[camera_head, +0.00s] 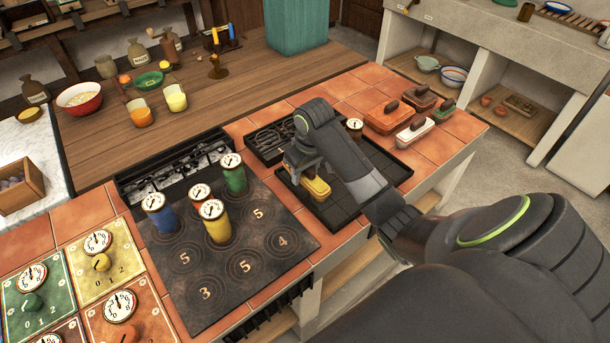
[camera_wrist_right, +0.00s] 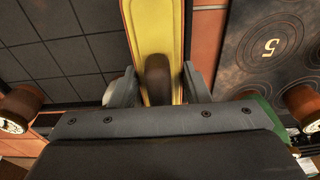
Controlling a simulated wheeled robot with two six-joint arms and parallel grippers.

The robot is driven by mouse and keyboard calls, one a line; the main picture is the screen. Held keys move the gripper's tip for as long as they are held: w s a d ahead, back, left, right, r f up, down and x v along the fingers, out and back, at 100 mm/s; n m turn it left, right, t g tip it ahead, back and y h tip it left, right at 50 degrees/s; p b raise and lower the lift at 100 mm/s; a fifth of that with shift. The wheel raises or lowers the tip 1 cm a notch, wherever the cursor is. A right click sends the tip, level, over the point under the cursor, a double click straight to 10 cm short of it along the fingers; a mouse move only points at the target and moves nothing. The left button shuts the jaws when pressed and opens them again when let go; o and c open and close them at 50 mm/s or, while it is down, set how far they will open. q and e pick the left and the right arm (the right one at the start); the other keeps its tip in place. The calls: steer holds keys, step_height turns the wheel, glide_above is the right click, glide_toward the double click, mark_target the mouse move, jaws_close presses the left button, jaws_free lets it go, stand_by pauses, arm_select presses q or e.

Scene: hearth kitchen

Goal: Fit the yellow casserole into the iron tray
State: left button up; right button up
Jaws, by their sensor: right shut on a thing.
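The yellow casserole (camera_head: 317,189) is a small oblong dish with a dark knob, held in my right gripper (camera_head: 303,176). In the right wrist view, the fingers of the right gripper (camera_wrist_right: 160,88) are closed at both sides of the brown knob on the yellow casserole (camera_wrist_right: 152,30). The iron tray (camera_head: 334,211) is dark, with a grid floor, and lies under and around the gripper; my arm hides part of it. The iron tray (camera_wrist_right: 65,55) also shows left of the casserole in the wrist view. Whether the casserole touches the tray floor I cannot tell. My left gripper is out of view.
A dial-topped canister (camera_head: 354,128) stands at the tray's back. An orange casserole (camera_head: 385,112), a white one (camera_head: 413,134) and others sit on tiles to the right. The stove plate (camera_head: 200,280) with several dial-topped canisters lies left. A dark rack (camera_head: 268,142) adjoins the tray's back.

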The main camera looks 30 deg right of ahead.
steer(key=shift+f, duration=0.5)
steer(key=o, duration=1.2)
steer(key=shift+f, duration=0.1)
steer(key=r, duration=0.5)
steer(key=shift+s, duration=0.25)
steer(key=r+p, duration=0.1)
steer(key=r, duration=0.1)
steer(key=r+p, duration=0.1)
steer(key=p, duration=0.1)
steer(key=s+r+p, duration=0.1)
steer(key=r+p, duration=0.1)
steer(key=shift+r, duration=0.35)
steer(key=shift+s+r+p, duration=0.15)
steer(key=shift+r+p, duration=0.55)
steer(key=shift+p, duration=0.35)
